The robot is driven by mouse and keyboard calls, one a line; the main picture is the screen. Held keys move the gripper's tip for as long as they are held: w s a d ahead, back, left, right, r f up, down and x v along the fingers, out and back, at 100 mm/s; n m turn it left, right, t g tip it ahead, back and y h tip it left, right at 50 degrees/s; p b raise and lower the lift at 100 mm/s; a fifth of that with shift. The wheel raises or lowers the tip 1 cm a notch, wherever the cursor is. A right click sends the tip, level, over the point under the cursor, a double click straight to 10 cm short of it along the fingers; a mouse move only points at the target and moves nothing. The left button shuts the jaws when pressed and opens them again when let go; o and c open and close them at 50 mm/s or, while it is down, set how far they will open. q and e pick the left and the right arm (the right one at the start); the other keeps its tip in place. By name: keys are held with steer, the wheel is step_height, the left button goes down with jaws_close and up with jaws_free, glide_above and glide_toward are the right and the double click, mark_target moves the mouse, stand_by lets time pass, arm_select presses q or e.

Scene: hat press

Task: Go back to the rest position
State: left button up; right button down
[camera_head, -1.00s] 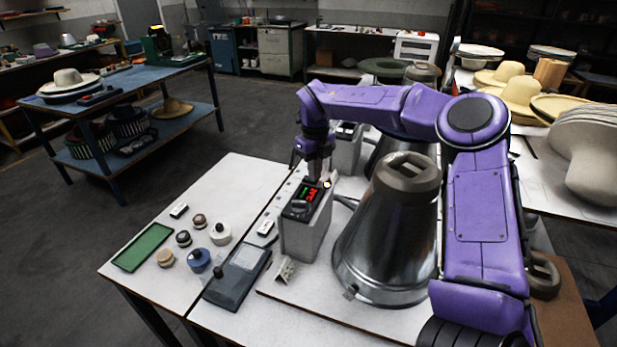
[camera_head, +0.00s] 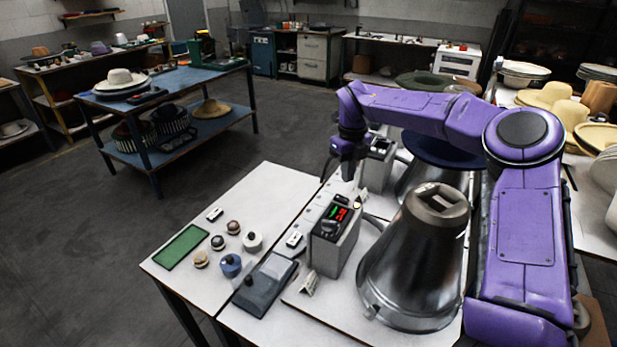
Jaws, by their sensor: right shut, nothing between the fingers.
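My right arm comes in from the right, and its purple links arch over the hat press. My right gripper (camera_head: 345,172) points down above and behind the control box (camera_head: 334,243), clear of its panel. It looks shut, with nothing in it. The control box has a lit red and green display and a dark knob. The metal hat press (camera_head: 410,262) with its grey top stands just right of the box. My left gripper is not in view.
The white table holds a green mat (camera_head: 181,247), several small knobs and a dark tablet-like panel (camera_head: 264,284). A second machine with a dark blue disc (camera_head: 440,150) stands behind. A blue table (camera_head: 172,90) with hats is at the back left. Open floor lies between.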

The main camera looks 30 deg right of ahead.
mark_target(345, 199)
step_height(345, 199, down, 7)
steer(key=b, duration=0.6)
steer(key=shift+a+r, duration=0.1)
